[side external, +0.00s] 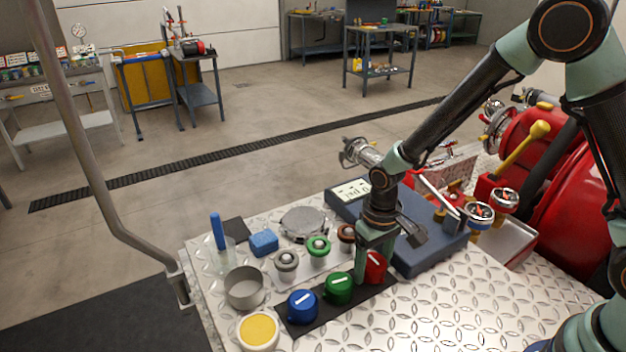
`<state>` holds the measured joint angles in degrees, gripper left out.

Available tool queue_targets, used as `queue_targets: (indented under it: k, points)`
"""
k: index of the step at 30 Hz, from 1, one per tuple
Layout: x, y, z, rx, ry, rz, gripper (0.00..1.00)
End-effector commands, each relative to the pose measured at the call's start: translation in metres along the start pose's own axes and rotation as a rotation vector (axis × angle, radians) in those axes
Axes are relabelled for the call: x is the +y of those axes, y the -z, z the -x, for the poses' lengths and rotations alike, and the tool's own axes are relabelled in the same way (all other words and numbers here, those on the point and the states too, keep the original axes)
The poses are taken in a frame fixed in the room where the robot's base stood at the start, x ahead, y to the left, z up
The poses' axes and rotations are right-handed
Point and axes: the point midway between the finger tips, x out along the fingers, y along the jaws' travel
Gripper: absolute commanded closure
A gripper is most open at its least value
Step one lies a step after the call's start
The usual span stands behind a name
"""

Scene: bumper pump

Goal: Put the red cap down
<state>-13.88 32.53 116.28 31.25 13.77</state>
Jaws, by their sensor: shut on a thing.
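The red cap (376,264), with a white line on top, is at the right end of the black mat (318,318). My gripper (369,266) points down and is shut on the red cap. One green finger covers the cap's left side, and the other finger is mostly hidden. The cap's bottom edge is at or just above the mat; I cannot tell if it touches.
A green cap (338,288) and a blue cap (302,306) stand on the mat to the left. Behind are several valve fittings (318,250) and a blue-grey scale (432,248). Bare tread plate (440,310) lies to the right.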

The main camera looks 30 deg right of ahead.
Motion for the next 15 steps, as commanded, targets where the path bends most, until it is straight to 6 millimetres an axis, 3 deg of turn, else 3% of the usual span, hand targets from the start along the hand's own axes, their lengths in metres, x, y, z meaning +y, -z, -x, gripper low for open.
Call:
queue_targets:
  k: [11, 12, 13, 15]
  points:
    - [-0.0002, 0.0007, -0.0078, 0.003, 0.001, 0.000, 0.97]
    - [-0.0001, 0.0004, -0.0081, 0.002, 0.000, 0.000, 0.15]
    - [-0.0001, 0.0004, -0.0082, 0.002, 0.000, 0.000, 0.04]
    - [0.0000, 0.0002, -0.0085, 0.001, 0.000, 0.000, 0.00]
